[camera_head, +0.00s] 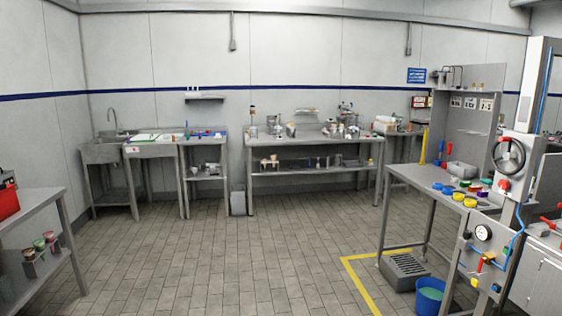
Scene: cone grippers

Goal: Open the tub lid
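Neither of my grippers shows in the head view. I cannot tell which thing is the tub with the lid. Several small round tubs or caps stand on the steel bench (412,174) at the right. Among them are a yellow one (470,203), another yellow one (458,197) and a blue one (448,190). They are too small to tell whether they have lids or are open. A pale box-like container (385,125) stands on the far bench at the back right. Its top is too small to make out.
A blue bucket (430,296) and a grey slotted box (405,270) stand on the floor by the right bench. A machine with a handwheel (508,155) is at the far right. A shelf table (40,210) is at the left. The tiled floor (230,260) between is clear.

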